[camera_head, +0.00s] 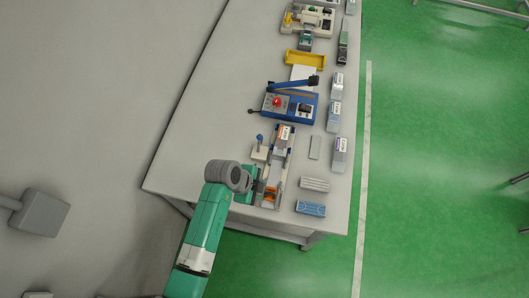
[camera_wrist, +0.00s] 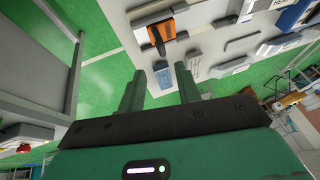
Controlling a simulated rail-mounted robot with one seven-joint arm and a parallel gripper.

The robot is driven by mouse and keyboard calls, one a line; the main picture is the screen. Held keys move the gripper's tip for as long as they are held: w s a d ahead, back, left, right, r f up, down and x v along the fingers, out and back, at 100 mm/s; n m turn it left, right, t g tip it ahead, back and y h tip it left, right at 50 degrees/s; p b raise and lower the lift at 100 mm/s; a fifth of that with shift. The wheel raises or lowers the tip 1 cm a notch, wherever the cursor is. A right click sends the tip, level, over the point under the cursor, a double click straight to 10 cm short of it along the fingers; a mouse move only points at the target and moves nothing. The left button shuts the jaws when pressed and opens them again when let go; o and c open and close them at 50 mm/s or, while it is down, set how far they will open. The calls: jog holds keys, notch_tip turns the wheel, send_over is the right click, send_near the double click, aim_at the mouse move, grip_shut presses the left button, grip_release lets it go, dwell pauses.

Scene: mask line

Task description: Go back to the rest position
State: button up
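My gripper (camera_wrist: 160,72) shows in the wrist view with its two green fingers apart and nothing between them. In the head view my gripper (camera_head: 250,190) is over the near end of the table (camera_head: 190,145), beside the left side of a long fixture with an orange part (camera_head: 270,195). The orange part also shows in the wrist view (camera_wrist: 161,32), beyond the fingers. The fingertips are mostly hidden in the head view by my wrist.
A blue mask stack (camera_head: 311,208) and a white stack (camera_head: 314,184) lie right of the fixture. A blue machine with a red button (camera_head: 277,102), a yellow tray (camera_head: 305,58) and several boxes along the right edge stand farther up. The table's left strip is clear.

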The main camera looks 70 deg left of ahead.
jog(key=shift+s+r, duration=0.1)
jog(key=shift+r, duration=0.15)
dwell(0.4)
jog(key=w+d+r+n+t+y+p, duration=0.1)
jog(key=w+r+t+y, duration=0.15)
jog(key=w+r, duration=1)
jog(key=w+r+n+t+y+p, duration=0.1)
jog(key=w+r+t+y, duration=0.15)
jog(key=w+r, duration=1)
jog(key=w+d+r+t+p, duration=0.1)
jog(key=d+r+t, duration=0.3)
jog(key=r, duration=0.8)
jog(key=w+d+r+t+p, duration=0.1)
jog(key=d+r+t, duration=0.1)
jog(key=d+r, duration=0.75)
jog(key=s+d+r+n+t+h, duration=0.1)
jog(key=s+d+r+t, duration=0.2)
jog(key=r, duration=0.7)
jog(key=s+d+r+n+t+h+p, duration=0.1)
jog(key=s+d+r+t+h, duration=0.1)
jog(key=d+r, duration=0.6)
jog(key=s+d+r+n+t+h, duration=0.1)
jog(key=s+d+r+t, duration=0.3)
jog(key=r, duration=0.8)
jog(key=shift+s+d+r+n, duration=0.2)
jog(key=shift+s+d+n, duration=0.4)
jog(key=shift+d, duration=0.3)
